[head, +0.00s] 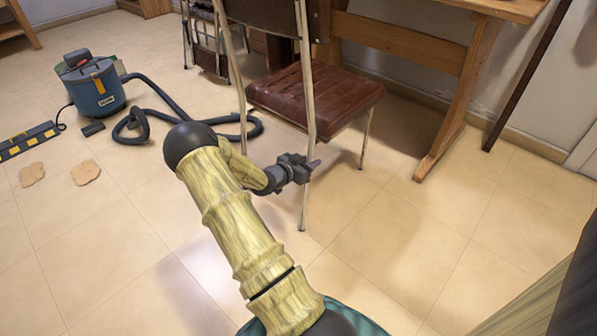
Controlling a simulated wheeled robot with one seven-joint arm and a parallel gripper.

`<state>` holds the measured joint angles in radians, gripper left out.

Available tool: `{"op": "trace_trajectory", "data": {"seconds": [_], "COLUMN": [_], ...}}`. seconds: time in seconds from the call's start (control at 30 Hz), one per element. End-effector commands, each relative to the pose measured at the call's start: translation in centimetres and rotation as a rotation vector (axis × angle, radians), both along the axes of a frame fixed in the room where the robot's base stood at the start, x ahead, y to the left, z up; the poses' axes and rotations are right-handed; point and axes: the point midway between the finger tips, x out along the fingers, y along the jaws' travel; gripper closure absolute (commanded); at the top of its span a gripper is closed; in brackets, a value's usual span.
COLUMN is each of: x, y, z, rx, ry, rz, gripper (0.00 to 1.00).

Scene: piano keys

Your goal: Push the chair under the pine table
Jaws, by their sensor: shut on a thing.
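The chair (318,98) has a dark red-brown padded seat, a brown backrest (270,14) and thin pale metal legs. It stands upright with its back toward me. The pine table (400,42) is behind it and to the right, with a slanted wooden end leg (458,105). The chair's seat is in front of the table and just left of that leg. My gripper (308,168) is shut on the chair's near right upright, below seat height. The gripper's far finger is partly hidden by the upright.
A blue vacuum cleaner (97,90) with a dark hose (150,100) lies to the left; the hose reaches close to the chair's left legs. Two tan patches (86,173) and a black-and-yellow bar (28,141) lie at far left. The tiled floor right of the chair is clear.

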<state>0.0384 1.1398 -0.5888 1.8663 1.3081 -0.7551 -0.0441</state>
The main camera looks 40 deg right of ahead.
Motion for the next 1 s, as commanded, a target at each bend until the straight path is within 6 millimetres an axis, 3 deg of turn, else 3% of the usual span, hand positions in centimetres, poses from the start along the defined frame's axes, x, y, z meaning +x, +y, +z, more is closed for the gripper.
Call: {"op": "trace_trajectory", "data": {"seconds": [0.6, 1.0], "x": [0.5, 0.6], "y": [-3.8, -4.3], "z": [0.6, 0.6], "rx": [-0.014, -0.013], "ry": [-0.008, -0.008], "rz": [-0.001, 0.001], "gripper": [1.0, 1.0]}}
